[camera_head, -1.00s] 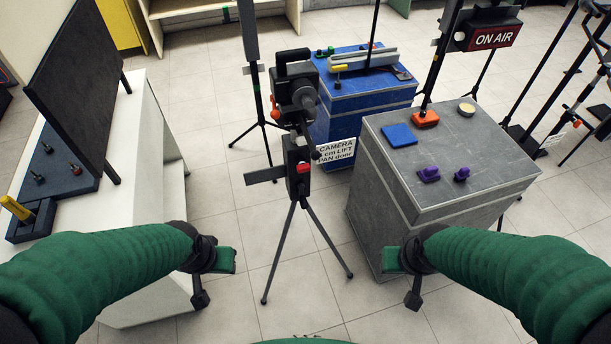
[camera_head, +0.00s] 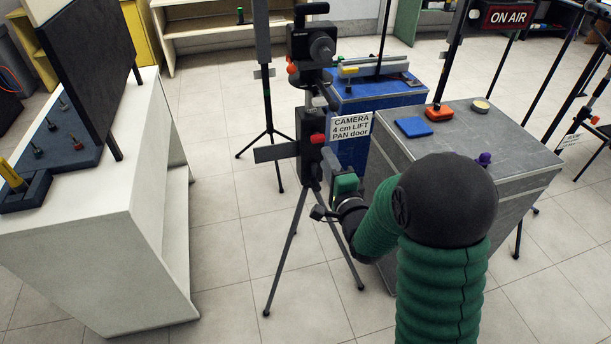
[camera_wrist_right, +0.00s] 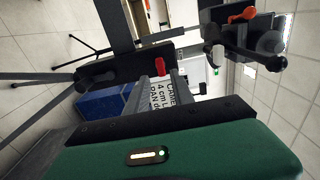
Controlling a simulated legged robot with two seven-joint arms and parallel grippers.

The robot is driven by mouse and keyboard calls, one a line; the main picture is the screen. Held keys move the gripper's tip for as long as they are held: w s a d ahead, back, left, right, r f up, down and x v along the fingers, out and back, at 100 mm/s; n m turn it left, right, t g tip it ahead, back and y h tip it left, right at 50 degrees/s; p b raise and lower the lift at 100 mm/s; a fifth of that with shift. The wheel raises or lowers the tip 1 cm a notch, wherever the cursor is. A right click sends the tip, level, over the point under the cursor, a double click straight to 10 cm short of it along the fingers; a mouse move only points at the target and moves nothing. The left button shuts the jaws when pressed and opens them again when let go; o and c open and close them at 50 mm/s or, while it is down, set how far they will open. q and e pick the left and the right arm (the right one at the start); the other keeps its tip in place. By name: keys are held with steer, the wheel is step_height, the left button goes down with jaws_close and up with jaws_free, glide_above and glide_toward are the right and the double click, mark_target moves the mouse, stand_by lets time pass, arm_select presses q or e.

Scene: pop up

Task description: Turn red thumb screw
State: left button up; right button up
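The red thumb screw (camera_head: 317,139) sits on the black block of the camera tripod (camera_head: 309,160), below the camera (camera_head: 312,45). It also shows as a small red knob in the right wrist view (camera_wrist_right: 161,67). My right gripper (camera_head: 328,166) is just below and to the right of the screw in the head view. In the wrist view its two grey fingers (camera_wrist_right: 161,78) are apart, with the screw beyond their tips and nothing visible held between them. Contact with the tripod cannot be told. My left gripper is out of view.
An orange knob (camera_head: 291,66) is on the camera's side. A paper sign (camera_head: 351,127) stands close right of the screw. A grey case (camera_head: 510,150) stands right, a blue case (camera_head: 375,96) behind, and a white table (camera_head: 120,190) left. Open floor lies between.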

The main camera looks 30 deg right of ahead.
mark_target(319, 142)
steer(key=x, duration=0.7)
steer(key=shift+w+d, duration=0.15)
steer(key=shift+w, duration=0.1)
steer(key=shift+s+d, duration=0.1)
steer(key=shift+d, duration=0.05)
jaws_close()
steer(key=m, duration=0.2)
steer(key=shift+d+m, duration=0.1)
steer(key=shift+m, duration=0.2)
steer(key=m, duration=0.6)
steer(key=shift+f, duration=0.1)
steer(key=m, duration=0.9)
steer(key=shift+o, duration=1.2)
jaws_free()
